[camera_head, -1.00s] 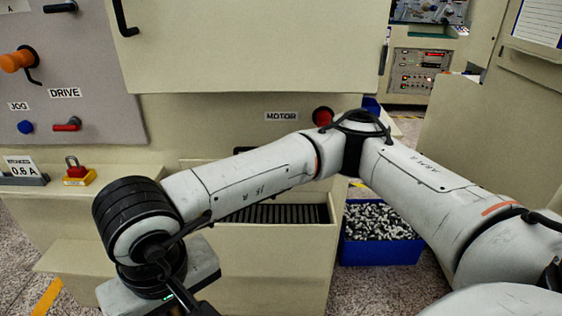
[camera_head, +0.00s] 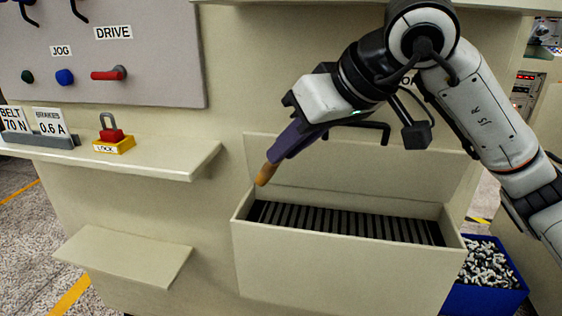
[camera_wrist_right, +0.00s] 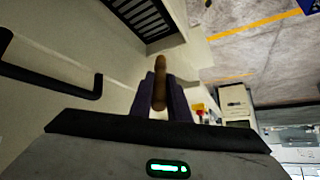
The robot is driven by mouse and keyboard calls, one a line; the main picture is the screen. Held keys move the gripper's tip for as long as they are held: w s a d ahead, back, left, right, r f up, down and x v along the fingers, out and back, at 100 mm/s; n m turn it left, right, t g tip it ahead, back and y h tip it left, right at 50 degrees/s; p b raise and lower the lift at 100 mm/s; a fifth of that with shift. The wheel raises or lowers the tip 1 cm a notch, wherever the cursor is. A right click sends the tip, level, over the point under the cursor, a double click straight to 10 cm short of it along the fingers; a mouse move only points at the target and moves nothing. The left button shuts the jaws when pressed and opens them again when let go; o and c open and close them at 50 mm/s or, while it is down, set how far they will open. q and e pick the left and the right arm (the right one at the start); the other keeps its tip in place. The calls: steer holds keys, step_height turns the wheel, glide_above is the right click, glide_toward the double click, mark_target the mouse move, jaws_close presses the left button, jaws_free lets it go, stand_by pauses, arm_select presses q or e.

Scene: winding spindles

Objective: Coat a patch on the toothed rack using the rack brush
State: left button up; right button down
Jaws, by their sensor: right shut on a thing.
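The toothed rack (camera_head: 345,222) is a row of dark ribs inside an open beige box (camera_head: 345,265) in the head view. It also shows in the wrist view (camera_wrist_right: 143,18). My right gripper (camera_head: 280,153), with purple fingers, is shut on a brown, wood-coloured piece, which I take for the rack brush (camera_head: 265,174). The brush points down and left, above the box's back left corner, apart from the rack. In the right wrist view the brush (camera_wrist_right: 159,82) stands out between the fingers; its bristles cannot be made out. My left gripper is out of view.
A black handle (camera_head: 372,127) is on the panel behind the box. A beige shelf (camera_head: 150,160) with a red padlock (camera_head: 110,134) juts out at left, a lower ledge (camera_head: 125,255) below it. A blue bin (camera_head: 485,300) of small parts stands at right.

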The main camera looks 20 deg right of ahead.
steer(key=shift+w+d, duration=0.15)
steer(key=shift+d, duration=0.1)
steer(key=shift+f+b, duration=0.65)
arm_select(q)
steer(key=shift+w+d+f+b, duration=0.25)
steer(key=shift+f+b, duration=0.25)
steer(key=shift+b, duration=0.4)
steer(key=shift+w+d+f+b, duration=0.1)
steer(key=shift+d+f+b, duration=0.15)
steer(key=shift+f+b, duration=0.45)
arm_select(e)
steer(key=shift+f, duration=2.2)
arm_select(q)
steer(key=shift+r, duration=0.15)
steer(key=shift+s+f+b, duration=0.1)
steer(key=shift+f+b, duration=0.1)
steer(key=shift+b, duration=0.15)
arm_select(e)
steer(key=shift+f, duration=0.1)
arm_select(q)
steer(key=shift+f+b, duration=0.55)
arm_select(e)
steer(key=shift+f, duration=0.7)
